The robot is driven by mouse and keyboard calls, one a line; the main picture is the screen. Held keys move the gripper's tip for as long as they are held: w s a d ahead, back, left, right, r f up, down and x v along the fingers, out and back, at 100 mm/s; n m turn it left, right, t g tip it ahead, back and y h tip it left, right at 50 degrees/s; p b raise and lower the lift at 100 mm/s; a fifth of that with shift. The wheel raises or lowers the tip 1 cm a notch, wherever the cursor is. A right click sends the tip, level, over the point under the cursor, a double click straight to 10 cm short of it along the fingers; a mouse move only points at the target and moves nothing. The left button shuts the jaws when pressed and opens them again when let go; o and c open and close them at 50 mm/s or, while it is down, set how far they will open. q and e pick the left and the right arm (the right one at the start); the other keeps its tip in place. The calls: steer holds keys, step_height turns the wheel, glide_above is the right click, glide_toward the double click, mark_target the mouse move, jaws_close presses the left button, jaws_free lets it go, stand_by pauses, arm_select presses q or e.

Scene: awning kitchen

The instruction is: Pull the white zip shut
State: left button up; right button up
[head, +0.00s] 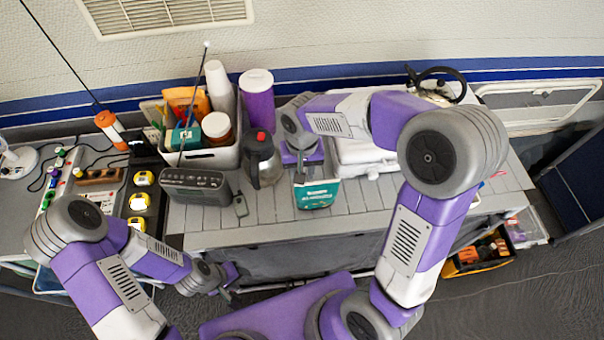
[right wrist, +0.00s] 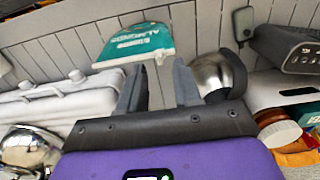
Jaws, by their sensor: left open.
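A teal bag with white lettering (head: 317,193) stands near the table's front edge in the head view. It also shows in the right wrist view (right wrist: 138,44), just beyond my right fingertips. A pale strip runs along one edge of the bag, but I cannot make out the white zip or its pull. My right gripper (head: 303,172) hangs over the table at the bag's back side. In the right wrist view its fingers (right wrist: 159,66) are apart, with only tabletop between them. My left gripper (head: 228,287) is open and empty, low in front of the table, away from the bag.
A coffee pot (head: 262,160) stands close left of the bag, and a dark radio (head: 196,186) further left. A white case (head: 362,152) lies to the right. A caddy with cups (head: 212,157) stands behind. The tabletop's right front is clear.

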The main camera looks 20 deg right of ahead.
step_height(320, 180, up, 5)
steer(key=shift+f+p, duration=0.2)
steer(key=shift+p, duration=0.1)
stand_by(0.4)
